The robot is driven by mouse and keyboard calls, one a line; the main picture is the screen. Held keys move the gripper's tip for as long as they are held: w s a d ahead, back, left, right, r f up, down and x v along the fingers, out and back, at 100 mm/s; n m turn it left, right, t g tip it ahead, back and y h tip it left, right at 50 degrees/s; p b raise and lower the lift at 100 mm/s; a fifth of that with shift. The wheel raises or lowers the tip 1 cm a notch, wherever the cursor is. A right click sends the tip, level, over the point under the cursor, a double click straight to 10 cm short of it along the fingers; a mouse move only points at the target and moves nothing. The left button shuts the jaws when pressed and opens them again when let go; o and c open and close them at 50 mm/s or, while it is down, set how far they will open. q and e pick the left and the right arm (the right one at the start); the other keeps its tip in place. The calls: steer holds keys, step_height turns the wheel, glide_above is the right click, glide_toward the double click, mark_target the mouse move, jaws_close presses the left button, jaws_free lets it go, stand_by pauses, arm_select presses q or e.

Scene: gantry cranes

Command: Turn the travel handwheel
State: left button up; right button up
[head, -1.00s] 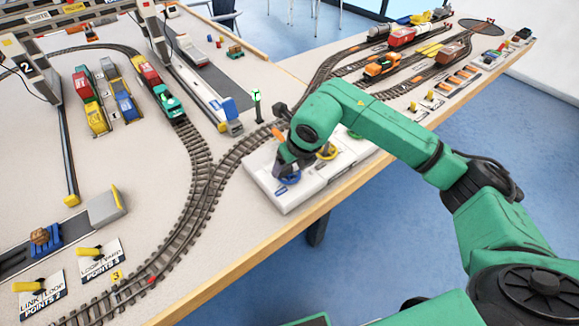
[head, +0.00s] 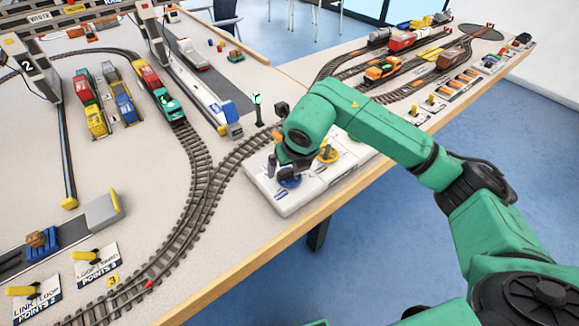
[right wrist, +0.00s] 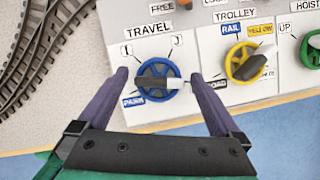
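The travel handwheel (right wrist: 152,71) is a blue spoked wheel under a TRAVEL label, with a black-and-white bar handle pointing right in the right wrist view. It also shows in the head view (head: 289,182) at the left end of the white control panel (head: 290,204). My right gripper (right wrist: 159,76) is open in the right wrist view, one finger left and one right of the wheel, with gaps showing on both sides. In the head view my right gripper (head: 287,166) is just over the wheel and hides part of it. My left gripper is not in view.
A yellow trolley wheel (right wrist: 240,62) stands close right of my right finger. A hoist wheel (right wrist: 312,48) is farther right. Curved track (head: 207,180) and a small signal (head: 257,108) lie left of and behind the panel. The table's wooden edge (head: 262,255) runs in front.

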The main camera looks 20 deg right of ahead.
steer(key=v, duration=1.4)
steer(key=shift+r+b, duration=0.25)
steer(key=shift+b, duration=0.1)
